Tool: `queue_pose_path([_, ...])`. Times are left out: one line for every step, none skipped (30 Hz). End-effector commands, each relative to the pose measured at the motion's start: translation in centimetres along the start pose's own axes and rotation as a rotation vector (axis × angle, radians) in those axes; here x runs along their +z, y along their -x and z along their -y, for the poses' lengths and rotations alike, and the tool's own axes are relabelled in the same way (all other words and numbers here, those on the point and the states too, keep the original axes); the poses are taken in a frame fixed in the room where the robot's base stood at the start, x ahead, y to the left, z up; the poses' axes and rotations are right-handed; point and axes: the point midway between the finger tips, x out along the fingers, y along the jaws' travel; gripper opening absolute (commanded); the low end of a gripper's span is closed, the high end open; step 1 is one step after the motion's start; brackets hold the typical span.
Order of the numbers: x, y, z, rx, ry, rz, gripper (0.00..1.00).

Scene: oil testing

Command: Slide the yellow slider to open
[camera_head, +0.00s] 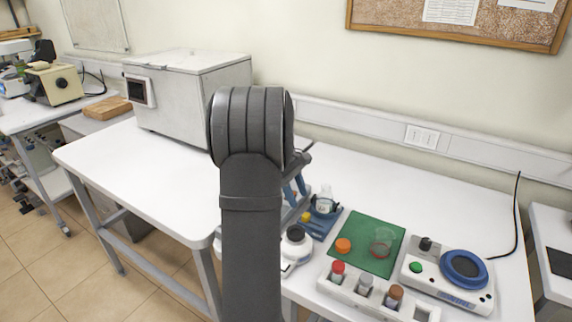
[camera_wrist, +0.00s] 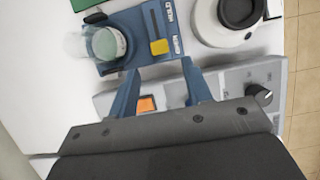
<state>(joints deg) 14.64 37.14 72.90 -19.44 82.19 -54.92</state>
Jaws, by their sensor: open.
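The yellow slider (camera_wrist: 159,47) is a small block on the blue device (camera_wrist: 172,18), which also holds a round clear vessel (camera_wrist: 108,44). In the head view the fingers (camera_head: 294,190) are partly hidden by my arm.
A white device with a dark round top (camera_wrist: 241,10) stands beside the slider. A grey unit with a knob (camera_wrist: 258,95) and orange switch (camera_wrist: 147,103) lies under my fingers.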

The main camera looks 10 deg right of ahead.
Motion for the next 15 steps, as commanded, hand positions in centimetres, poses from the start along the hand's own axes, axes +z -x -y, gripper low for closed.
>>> queue_pose_path([-0.1,1.4,-0.1,0.005,-0.001,-0.003,0.45])
queue_pose_path([-0.1,2.2,-0.1,0.005,0.0,-0.003,0.45])
queue_pose_path([-0.1,3.2,0.0,0.004,0.0,-0.003,0.45])
queue_pose_path([-0.1,3.9,-0.1,0.004,0.0,-0.003,0.45])
queue_pose_path([-0.1,4.6,-0.1,0.004,0.0,-0.003,0.45])
queue_pose_path([-0.1,5.5,0.0,0.003,0.0,-0.003,0.45])
queue_pose_path([-0.1,6.2,-0.1,0.004,0.0,-0.003,0.45])
queue_pose_path([-0.1,6.8,-0.1,0.003,0.0,-0.002,0.45])
queue_pose_path([-0.1,7.6,-0.1,0.003,0.0,-0.003,0.45])
queue_pose_path([-0.1,8.2,0.0,0.002,0.001,-0.002,0.45])
queue_pose_path([-0.1,8.7,0.0,0.003,0.001,-0.003,0.45])
queue_pose_path([-0.1,9.2,0.0,0.002,0.001,-0.002,0.45])
queue_pose_path([-0.1,9.7,0.0,0.002,0.001,-0.002,0.45])
queue_pose_path([-0.1,10.0,0.0,0.002,0.001,-0.002,0.45])
queue_pose_path([-0.1,10.3,0.0,0.001,0.001,-0.001,0.45])
